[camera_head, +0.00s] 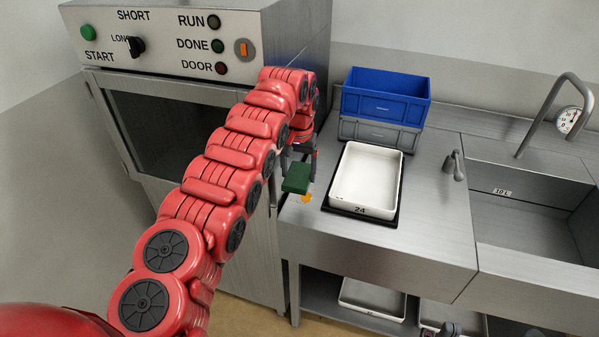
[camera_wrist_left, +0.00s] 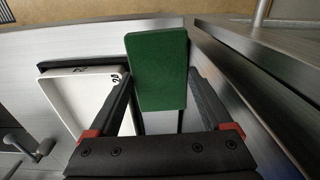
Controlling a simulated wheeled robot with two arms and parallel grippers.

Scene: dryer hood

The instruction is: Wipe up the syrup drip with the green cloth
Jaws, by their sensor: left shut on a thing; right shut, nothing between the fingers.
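My left gripper (camera_head: 301,160) is shut on the green cloth (camera_head: 297,179), a thick block-like pad. The left wrist view also shows the cloth (camera_wrist_left: 158,62) between the fingers (camera_wrist_left: 160,100). The cloth is at the left end of the steel counter, left of the white tray. A small amber patch, the syrup drip (camera_head: 306,198), shows on the counter just below the cloth in the head view. The cloth may hide part of it. I cannot tell whether the cloth touches the counter. My right gripper (camera_head: 450,329) is shut and empty, low at the bottom edge.
The white tray (camera_head: 348,204) sits on a dark mat beside the cloth; it also shows in the left wrist view (camera_wrist_left: 72,88). Blue (camera_head: 386,100) and grey (camera_head: 352,130) crates stand behind it. The dryer hood (camera_head: 165,130) is left, the sink (camera_head: 525,222) right.

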